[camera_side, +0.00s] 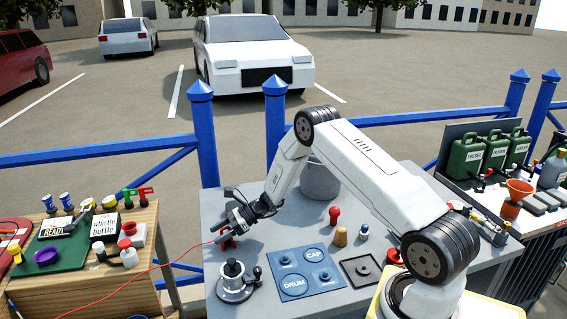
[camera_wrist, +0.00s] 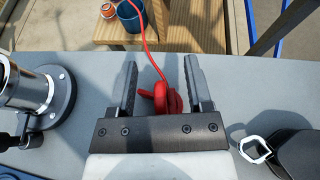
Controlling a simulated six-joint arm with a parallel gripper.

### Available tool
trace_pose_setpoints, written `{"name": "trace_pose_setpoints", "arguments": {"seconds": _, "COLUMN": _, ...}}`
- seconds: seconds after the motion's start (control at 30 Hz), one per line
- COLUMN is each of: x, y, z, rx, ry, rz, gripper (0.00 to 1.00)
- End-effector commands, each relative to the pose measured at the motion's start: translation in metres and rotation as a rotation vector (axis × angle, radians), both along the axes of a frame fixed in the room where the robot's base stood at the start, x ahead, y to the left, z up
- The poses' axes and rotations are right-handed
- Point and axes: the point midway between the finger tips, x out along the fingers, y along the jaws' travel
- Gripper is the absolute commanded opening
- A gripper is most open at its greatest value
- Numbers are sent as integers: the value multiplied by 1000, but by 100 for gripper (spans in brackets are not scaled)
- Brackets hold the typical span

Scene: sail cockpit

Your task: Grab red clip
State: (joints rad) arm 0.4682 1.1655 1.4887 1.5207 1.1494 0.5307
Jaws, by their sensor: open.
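The red clip (camera_wrist: 163,100) lies on the grey table, with a red cord (camera_wrist: 150,55) running from it. In the wrist view it sits between the two fingers of my gripper (camera_wrist: 160,85), nearer the right finger. My gripper is open, with a finger on each side of the clip. Whether the right finger touches it I cannot tell. In the side view my gripper (camera_side: 230,226) is low over the left edge of the table, and a bit of the red clip (camera_side: 229,243) shows below it.
A metal winch (camera_side: 235,278) stands close by, also seen in the wrist view (camera_wrist: 30,90). A blue board marked DRUM and CAP (camera_side: 306,272) lies right of it. A grey bucket (camera_side: 320,182) stands behind. A wooden side table (camera_side: 140,270) is at left.

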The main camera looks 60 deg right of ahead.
Motion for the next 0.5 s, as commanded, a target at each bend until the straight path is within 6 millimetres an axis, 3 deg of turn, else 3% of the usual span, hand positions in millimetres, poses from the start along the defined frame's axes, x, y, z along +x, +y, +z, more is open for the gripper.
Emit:
{"name": "trace_pose_setpoints", "arguments": {"seconds": 0.3, "x": 0, "y": 0, "z": 0, "rx": 0, "ry": 0, "rz": 0, "gripper": 62}}
{"name": "trace_pose_setpoints", "arguments": {"seconds": 0.5, "x": 0, "y": 0, "z": 0, "rx": 0, "ry": 0, "rz": 0, "gripper": 0}}
